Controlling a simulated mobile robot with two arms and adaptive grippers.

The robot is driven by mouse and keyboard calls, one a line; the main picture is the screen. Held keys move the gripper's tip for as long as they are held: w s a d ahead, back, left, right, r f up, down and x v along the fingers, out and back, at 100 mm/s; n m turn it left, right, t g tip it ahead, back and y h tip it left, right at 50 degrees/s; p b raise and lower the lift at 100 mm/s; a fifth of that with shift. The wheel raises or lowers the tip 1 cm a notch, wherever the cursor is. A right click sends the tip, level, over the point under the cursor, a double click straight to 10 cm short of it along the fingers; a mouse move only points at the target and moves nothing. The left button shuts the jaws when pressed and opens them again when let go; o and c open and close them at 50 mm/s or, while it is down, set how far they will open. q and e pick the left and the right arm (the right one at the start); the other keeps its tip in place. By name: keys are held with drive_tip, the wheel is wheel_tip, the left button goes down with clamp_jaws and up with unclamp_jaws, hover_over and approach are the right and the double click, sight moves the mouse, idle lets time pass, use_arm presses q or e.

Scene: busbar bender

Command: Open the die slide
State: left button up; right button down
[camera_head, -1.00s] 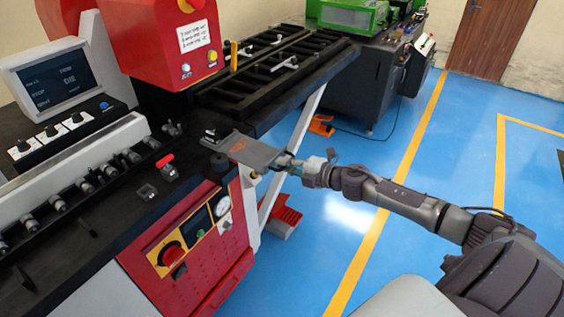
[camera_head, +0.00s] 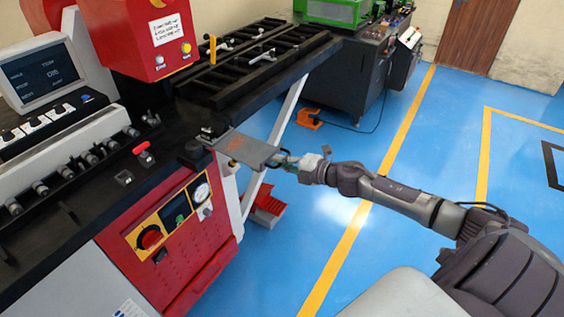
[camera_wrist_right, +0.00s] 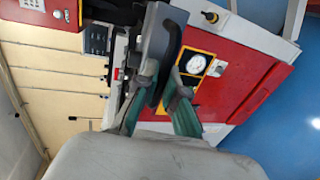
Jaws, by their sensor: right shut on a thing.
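The die slide (camera_head: 256,153) is a flat grey plate with an orange mark. It sticks out over the front edge of the red and black busbar machine (camera_head: 205,240). My right gripper (camera_head: 283,161) is at the plate's outer end, level with it. In the right wrist view, a dark handle (camera_wrist_right: 158,48) lies between the two green-grey fingers of the right gripper (camera_wrist_right: 162,88), which is shut on it. The join between handle and plate is too small to make out in the head view. My left gripper is in neither current view.
A pressure gauge (camera_head: 201,192) and a red knob (camera_head: 149,237) are on the front panel below the slide. A black roller table (camera_head: 300,63) extends behind. A red pedal box (camera_head: 266,205) stands on the blue floor. The floor in front is clear.

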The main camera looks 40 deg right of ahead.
drive_tip(key=c, duration=1.2)
unclamp_jaws()
drive_tip(key=shift+c, duration=0.2)
drive_tip(key=v, duration=1.2)
drive_tip(key=shift+f, duration=0.1)
drive_tip(key=s+d+f+m+g+h, duration=0.1)
drive_tip(key=s+d+f+m+h, duration=0.3)
drive_tip(key=f, duration=0.5)
drive_tip(key=s+d+f+m+h, duration=0.2)
drive_tip(key=d+f+m, duration=0.3)
drive_tip(key=f, duration=0.4)
drive_tip(key=s+a+f+m+g+h, duration=0.1)
drive_tip(key=s+f+m+g, duration=0.15)
drive_tip(key=s+f, duration=0.4)
drive_tip(key=s+a+f+m+g+h, duration=0.1)
drive_tip(key=s+f+m+g, duration=0.15)
drive_tip(key=f, duration=0.75)
drive_tip(key=s+a+f+m+g+y, duration=0.1)
drive_tip(key=s+a+f+m+g, duration=0.2)
drive_tip(key=s+a+f, duration=0.6)
drive_tip(key=s+a+f+m+g+y, duration=0.1)
drive_tip(key=s+a+f+m+g, duration=0.2)
drive_tip(key=s+a+f, duration=0.7)
drive_tip(key=s+a+g, duration=0.1)
drive_tip(key=s+a, duration=0.4)
drive_tip(key=a, duration=0.1)
drive_tip(key=shift+s+a, duration=0.3)
drive_tip(key=shift+s, duration=0.05)
